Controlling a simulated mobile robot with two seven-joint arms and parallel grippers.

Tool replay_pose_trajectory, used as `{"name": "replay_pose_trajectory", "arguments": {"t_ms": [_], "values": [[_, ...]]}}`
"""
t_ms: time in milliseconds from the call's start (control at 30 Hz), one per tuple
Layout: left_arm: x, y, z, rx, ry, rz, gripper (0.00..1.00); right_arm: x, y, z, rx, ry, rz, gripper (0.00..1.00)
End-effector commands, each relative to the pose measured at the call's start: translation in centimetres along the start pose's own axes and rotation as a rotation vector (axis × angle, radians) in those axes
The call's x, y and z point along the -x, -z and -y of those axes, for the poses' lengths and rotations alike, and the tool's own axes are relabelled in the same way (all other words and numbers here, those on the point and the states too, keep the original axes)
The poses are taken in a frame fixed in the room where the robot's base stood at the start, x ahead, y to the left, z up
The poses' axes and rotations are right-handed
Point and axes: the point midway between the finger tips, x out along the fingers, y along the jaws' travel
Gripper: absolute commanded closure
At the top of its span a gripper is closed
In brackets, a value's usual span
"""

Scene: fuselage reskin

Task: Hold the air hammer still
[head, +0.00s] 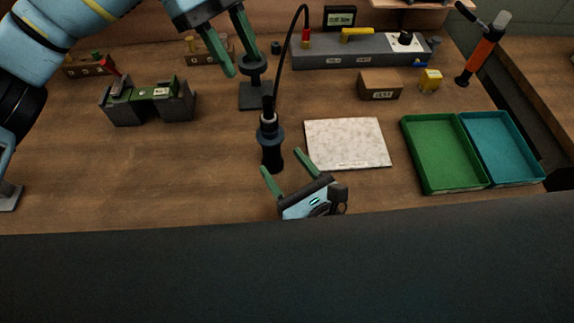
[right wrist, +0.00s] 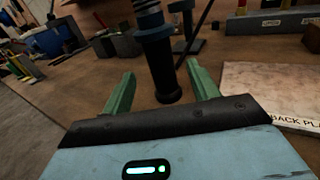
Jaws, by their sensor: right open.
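The air hammer (head: 271,145) is a dark cylinder with blue-grey collars, roughly upright above the wooden bench, with a black hose rising from its top. It also shows in the right wrist view (right wrist: 157,58). My right gripper (head: 281,160) is open, its green fingers pointing at the hammer's lower end. In the right wrist view the hammer's lower end lies between the two fingers (right wrist: 163,78), with a gap on each side. My left gripper (head: 243,66) is higher up near a black stand (head: 256,92); its fingers are apart and nothing shows between them.
A pale speckled back plate (head: 346,143) lies right of the hammer. A green tray (head: 484,187) and teal tray (head: 540,178) are farther right. A grey-green fixture (head: 150,103) is at left.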

Motion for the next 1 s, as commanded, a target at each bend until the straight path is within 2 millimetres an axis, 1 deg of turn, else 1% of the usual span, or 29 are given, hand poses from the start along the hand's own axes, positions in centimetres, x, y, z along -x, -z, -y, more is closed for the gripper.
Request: {"name": "replay_pose_trajectory", "arguments": {"t_ms": [133, 233, 500, 700, 833, 1000], "values": [[0.0, 0.0, 0.0, 0.000, 0.000, 0.000, 0.64, -0.3, 0.0, 0.0, 0.000, 0.001, 0.001, 0.40], [0.0, 0.0, 0.0, 0.000, 0.000, 0.000, 0.64, -1.2, -0.1, 0.1, 0.000, 0.001, 0.002, 0.40], [0.0, 0.0, 0.0, 0.000, 0.000, 0.000, 0.64, -5.0, -0.1, 0.1, -0.003, 0.002, 0.002, 0.40], [0.0, 0.0, 0.0, 0.000, 0.000, 0.000, 0.64, -7.1, 0.0, 0.1, -0.003, 0.002, 0.001, 0.40], [0.0, 0.0, 0.0, 0.000, 0.000, 0.000, 0.64, -7.7, 0.0, 0.1, -0.003, 0.002, 0.001, 0.40], [0.0, 0.0, 0.0, 0.000, 0.000, 0.000, 0.64, -7.8, 0.0, 0.1, -0.002, 0.002, 0.000, 0.40]]}}
